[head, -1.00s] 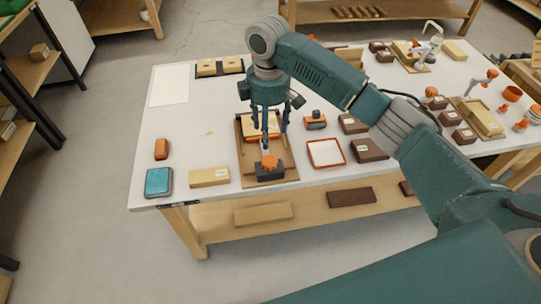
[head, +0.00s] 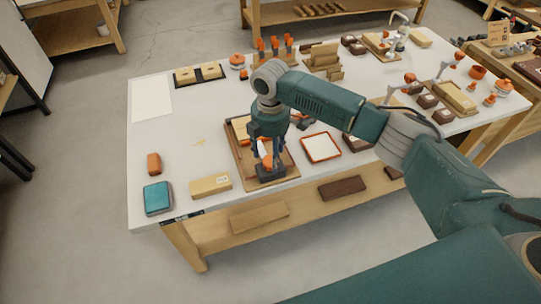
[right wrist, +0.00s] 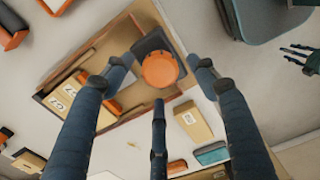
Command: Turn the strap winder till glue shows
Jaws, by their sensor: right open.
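The strap winder shows in the head view as a dark block (head: 270,172) with an orange knob, at the front end of a wooden board (head: 283,179). In the right wrist view the round orange knob (right wrist: 160,70) sits on the dark block, between my fingertips. My right gripper (head: 262,158) points down over it; its fingers are apart and appear clear of the knob. Its arm and fingers partly hide the winder in the head view. No glue can be made out. What looks like my left gripper (right wrist: 300,55) shows small at the wrist view's right edge.
A tan box (head: 210,186), a teal case (head: 157,198) and an orange-brown block (head: 154,163) stand left of the board. An orange-rimmed tray (head: 320,148) is to its right. The bench top between the white sheet (head: 151,100) and the board is mostly clear.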

